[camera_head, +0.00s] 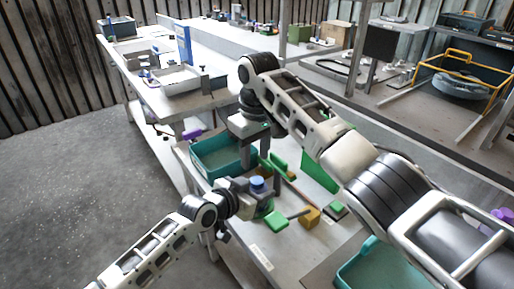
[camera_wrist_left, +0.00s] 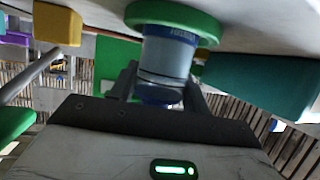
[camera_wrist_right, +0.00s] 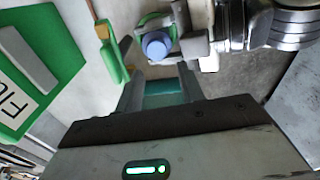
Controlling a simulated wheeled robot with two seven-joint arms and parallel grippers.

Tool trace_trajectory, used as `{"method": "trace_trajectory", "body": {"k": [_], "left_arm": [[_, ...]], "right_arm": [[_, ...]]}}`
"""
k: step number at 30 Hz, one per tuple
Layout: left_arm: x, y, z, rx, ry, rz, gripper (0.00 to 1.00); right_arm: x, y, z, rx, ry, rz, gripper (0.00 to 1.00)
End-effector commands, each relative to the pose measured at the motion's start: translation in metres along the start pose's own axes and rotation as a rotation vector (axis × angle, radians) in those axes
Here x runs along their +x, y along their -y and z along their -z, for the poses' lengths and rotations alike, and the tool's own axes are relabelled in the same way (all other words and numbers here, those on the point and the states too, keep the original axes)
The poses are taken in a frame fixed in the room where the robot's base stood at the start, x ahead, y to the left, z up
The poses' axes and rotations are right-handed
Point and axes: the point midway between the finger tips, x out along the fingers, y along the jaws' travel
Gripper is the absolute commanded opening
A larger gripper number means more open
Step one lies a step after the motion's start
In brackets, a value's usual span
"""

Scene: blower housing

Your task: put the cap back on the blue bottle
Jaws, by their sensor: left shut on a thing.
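The blue bottle (camera_wrist_left: 168,52) is upright between the fingers of my left gripper (camera_wrist_left: 160,92), which is shut on it; the left wrist view shows it upside down. A green round base (camera_wrist_left: 190,22) surrounds its foot. A smooth blue round piece, seemingly the cap (camera_wrist_right: 155,45), sits at the top of the bottle; it also shows in the head view (camera_head: 257,182). How firmly it is seated cannot be told. My right gripper (camera_wrist_right: 160,88) is open, fingers apart, above and behind the bottle in the head view, and clear of the cap.
A teal bin (camera_head: 222,160) stands behind the bottle. Green pieces and a yellow block (camera_head: 309,216) lie to the right on the bench. Another teal bin (camera_head: 372,270) is at the front right. My right arm crosses over the bench.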

Motion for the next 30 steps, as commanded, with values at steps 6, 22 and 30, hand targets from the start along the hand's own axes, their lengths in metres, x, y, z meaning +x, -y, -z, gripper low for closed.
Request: {"method": "trace_trajectory", "body": {"k": [6, 22, 30], "left_arm": [[0.0, -0.001, -0.002, -0.001, 0.004, -0.001, 0.0], [0.0, -0.001, -0.002, -0.001, 0.004, -0.001, 0.0], [0.0, -0.001, -0.002, -0.001, 0.004, -0.001, 0.0]], "right_arm": [[-0.005, -0.001, 0.0, -0.55, 0.019, 0.003, 0.39], [-0.011, -0.004, -0.001, -1.457, 0.043, 0.032, 0.39], [-0.011, -0.004, -0.001, -1.489, 0.043, 0.033, 0.39]]}}
